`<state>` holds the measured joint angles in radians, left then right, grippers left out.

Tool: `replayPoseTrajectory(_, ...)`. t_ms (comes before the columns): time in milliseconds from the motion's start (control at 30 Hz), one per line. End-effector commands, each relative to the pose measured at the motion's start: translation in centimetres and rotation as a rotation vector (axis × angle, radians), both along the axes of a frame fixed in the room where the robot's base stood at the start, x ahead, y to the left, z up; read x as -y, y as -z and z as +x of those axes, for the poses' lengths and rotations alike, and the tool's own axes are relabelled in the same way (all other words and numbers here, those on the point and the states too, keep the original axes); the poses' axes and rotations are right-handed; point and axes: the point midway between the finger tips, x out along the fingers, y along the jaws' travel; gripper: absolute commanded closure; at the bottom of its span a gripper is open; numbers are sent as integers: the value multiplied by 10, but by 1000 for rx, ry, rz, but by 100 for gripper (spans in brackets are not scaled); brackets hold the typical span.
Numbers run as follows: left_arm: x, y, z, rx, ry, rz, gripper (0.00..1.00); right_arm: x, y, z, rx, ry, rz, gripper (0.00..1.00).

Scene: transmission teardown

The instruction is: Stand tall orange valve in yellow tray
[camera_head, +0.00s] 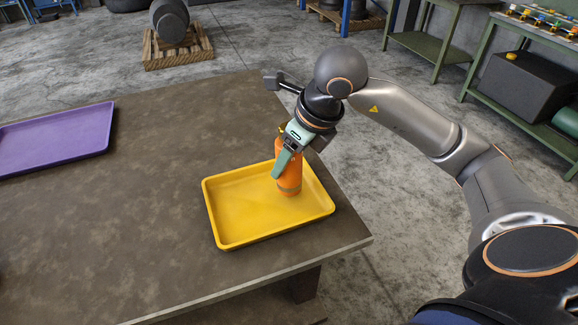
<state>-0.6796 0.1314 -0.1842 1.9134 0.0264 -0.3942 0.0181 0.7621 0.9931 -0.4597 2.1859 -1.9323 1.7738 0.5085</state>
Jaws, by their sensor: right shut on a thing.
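The tall orange valve (290,177) is upright at the right part of the yellow tray (245,227). My right gripper (284,160) is shut on the upper part of the valve, with one green finger showing along its left side. The valve's top is partly hidden by the gripper. Its lower end shows against the tray floor; I cannot tell whether it touches the floor or hangs just above it. My left gripper is not in view.
The yellow tray lies near the front right corner of the brown table (150,230). A purple tray (60,142) lies at the far left. The tabletop between the trays is clear. Green workbenches (490,60) stand beyond at the right.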

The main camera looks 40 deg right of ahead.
Motion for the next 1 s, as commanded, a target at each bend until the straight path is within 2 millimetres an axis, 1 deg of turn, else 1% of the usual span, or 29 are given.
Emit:
replayPoseTrajectory(100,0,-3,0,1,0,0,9,-1,12,0,1,-3,1,100)
replayPoseTrajectory(200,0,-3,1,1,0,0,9,-1,18,0,4,-2,1,100)
replayPoseTrajectory(500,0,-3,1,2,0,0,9,-1,20,0,6,-2,1,100)
replayPoseTrajectory(633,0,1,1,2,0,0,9,-1,24,0,6,-2,1,100)
replayPoseTrajectory(667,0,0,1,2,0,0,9,-1,25,-1,-1,-2,0,36)
replayPoseTrajectory(900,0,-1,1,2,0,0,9,-1,24,-1,-1,-2,0,9)
replayPoseTrajectory(1000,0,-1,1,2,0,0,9,-1,24,-1,-1,-2,0,9)
